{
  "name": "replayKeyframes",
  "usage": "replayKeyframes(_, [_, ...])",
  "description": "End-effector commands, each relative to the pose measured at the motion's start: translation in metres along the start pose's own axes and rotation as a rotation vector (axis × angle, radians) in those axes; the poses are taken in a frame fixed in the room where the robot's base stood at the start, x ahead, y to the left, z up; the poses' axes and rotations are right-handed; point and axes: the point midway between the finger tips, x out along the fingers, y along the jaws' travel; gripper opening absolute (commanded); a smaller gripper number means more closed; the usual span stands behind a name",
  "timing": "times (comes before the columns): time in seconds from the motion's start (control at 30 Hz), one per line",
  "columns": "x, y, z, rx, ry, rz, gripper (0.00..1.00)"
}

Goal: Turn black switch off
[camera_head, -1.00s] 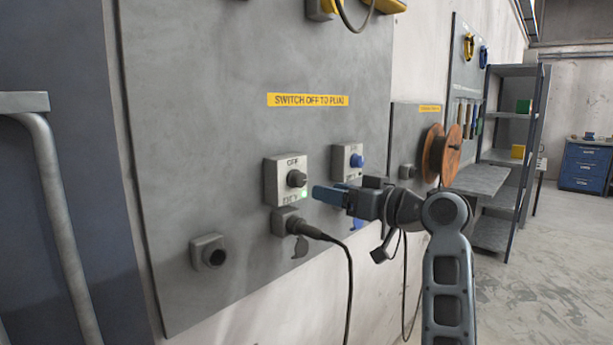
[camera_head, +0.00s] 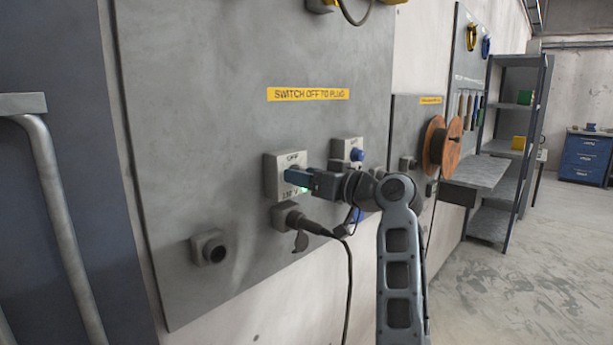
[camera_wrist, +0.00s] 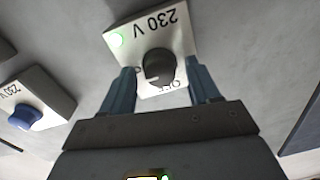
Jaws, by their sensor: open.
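The black switch (camera_wrist: 158,66) is a round knob on a white-faced box marked 230 V and OFF. In the wrist view it sits between the two blue fingers of my gripper (camera_wrist: 158,88), with a gap showing on each side. A green light (camera_wrist: 117,40) glows on the box face. In the head view my gripper (camera_head: 290,175) is at the switch box (camera_head: 271,179) and hides the knob. My gripper is open, its fingers around the knob.
A second box with a blue knob (camera_head: 357,154) is just to the right. Below are a black plug and cable (camera_head: 312,227) in a socket and an empty grey socket (camera_head: 209,249). A yellow label (camera_head: 308,94) is above. An orange reel (camera_head: 442,146) is farther right.

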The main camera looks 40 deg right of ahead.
Motion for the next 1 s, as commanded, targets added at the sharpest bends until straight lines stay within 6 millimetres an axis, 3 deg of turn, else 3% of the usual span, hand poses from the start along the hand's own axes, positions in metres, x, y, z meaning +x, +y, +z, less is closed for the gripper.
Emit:
replayKeyframes(0.07, [-0.0002, 0.0001, 0.0, 0.0, 0.0, 0.0, 0.59])
replayKeyframes(0.63, [-0.0004, -0.0002, 0.0001, 0.0, 0.0, 0.0, 0.06])
replayKeyframes(1.0, [-0.0006, 0.0004, 0.0021, -0.069, -0.002, 0.001, 0.06])
